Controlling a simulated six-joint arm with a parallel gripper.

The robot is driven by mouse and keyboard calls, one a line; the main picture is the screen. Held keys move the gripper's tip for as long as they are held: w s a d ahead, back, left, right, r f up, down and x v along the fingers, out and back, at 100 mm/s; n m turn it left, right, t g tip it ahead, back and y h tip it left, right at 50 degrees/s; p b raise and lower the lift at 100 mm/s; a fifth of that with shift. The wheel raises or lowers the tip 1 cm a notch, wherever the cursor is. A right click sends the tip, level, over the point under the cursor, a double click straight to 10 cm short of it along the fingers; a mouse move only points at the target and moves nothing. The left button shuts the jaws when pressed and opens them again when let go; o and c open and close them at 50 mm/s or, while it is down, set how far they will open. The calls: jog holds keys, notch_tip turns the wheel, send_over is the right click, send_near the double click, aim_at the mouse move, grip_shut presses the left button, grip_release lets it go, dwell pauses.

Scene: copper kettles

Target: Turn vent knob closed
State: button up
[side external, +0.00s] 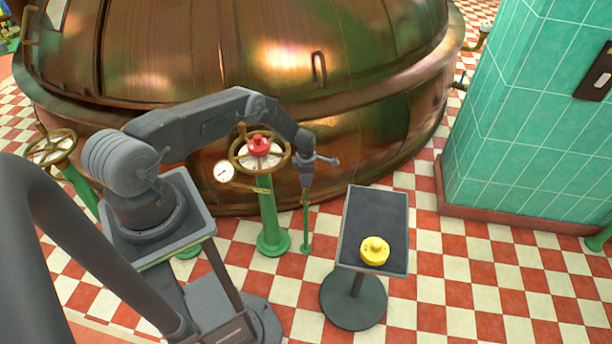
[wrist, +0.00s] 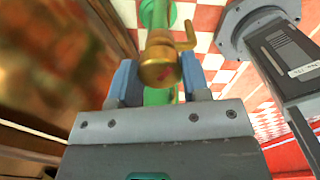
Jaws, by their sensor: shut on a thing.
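A small brass knob (wrist: 160,68) with a red mark and a brass side lever sits on a green post, which also shows in the side external view (side external: 306,225). My gripper (wrist: 159,80) has its two blue fingers on either side of the brass knob and is shut on it. In the side external view, my gripper (side external: 306,182) points down at the top of the thin post, and the knob is mostly hidden there.
A brass handwheel with a red hub (side external: 259,148) on a green pedestal and a white gauge (side external: 224,172) stand just left of my gripper. The copper kettle (side external: 375,110) rises behind. A black stand (side external: 376,215) holds a yellow knob (side external: 375,251) at the right.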

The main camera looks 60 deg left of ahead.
jog(key=m, duration=0.6)
jog(key=shift+m, duration=0.3)
jog(key=m, duration=0.5)
dwell(0.4)
jog(key=o, duration=0.9)
jog(key=shift+o, duration=0.2)
notch_tip(320, 180, up, 14)
jog(key=shift+f, duration=0.1)
